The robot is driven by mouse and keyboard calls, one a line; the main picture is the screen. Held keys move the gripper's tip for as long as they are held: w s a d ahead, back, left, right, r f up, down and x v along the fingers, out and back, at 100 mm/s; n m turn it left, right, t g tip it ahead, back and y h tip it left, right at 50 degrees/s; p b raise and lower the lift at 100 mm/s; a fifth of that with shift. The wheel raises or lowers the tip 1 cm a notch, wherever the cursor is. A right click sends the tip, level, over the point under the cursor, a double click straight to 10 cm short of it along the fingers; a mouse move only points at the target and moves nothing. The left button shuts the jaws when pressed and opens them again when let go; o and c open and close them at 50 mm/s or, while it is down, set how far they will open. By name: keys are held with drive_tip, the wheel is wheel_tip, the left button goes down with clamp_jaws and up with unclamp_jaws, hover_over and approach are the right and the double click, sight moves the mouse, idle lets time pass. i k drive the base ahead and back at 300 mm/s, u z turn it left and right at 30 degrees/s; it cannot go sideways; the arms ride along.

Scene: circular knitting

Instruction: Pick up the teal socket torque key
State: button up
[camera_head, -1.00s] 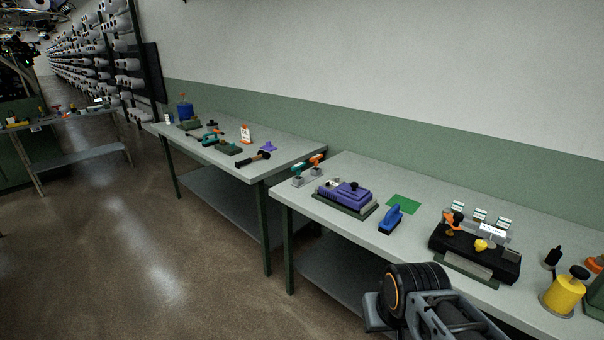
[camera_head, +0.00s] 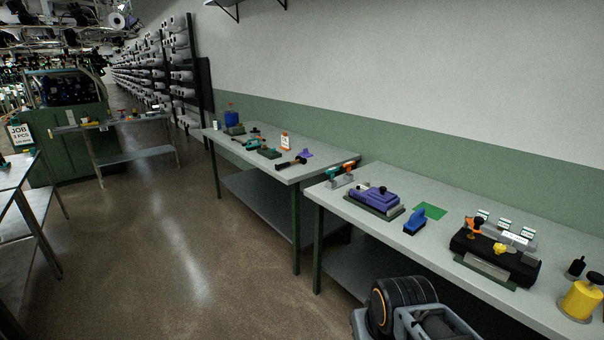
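A small teal-handled tool (camera_head: 333,170), which looks like the teal socket torque key, stands upright in a grey holder (camera_head: 341,182) at the far left end of the right-hand bench. An orange-handled tool (camera_head: 348,165) stands right beside it. They are too small to make out their sockets. Only part of my arm shows at the bottom of the picture; my gripper is not in view.
The right-hand bench (camera_head: 467,213) also bears a purple device (camera_head: 374,198), a blue brush-like tool (camera_head: 414,221), a black fixture (camera_head: 495,258) and a yellow container (camera_head: 581,298). A second bench (camera_head: 316,168) with tools stands farther left. The floor (camera_head: 180,250) left of the benches is clear.

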sight(331, 171)
drive_tip(key=u, duration=0.9)
drive_tip(key=i, duration=2.7)
drive_tip(key=z, duration=1.25)
drive_tip(key=i, duration=0.85)
drive_tip(key=z, duration=0.65)
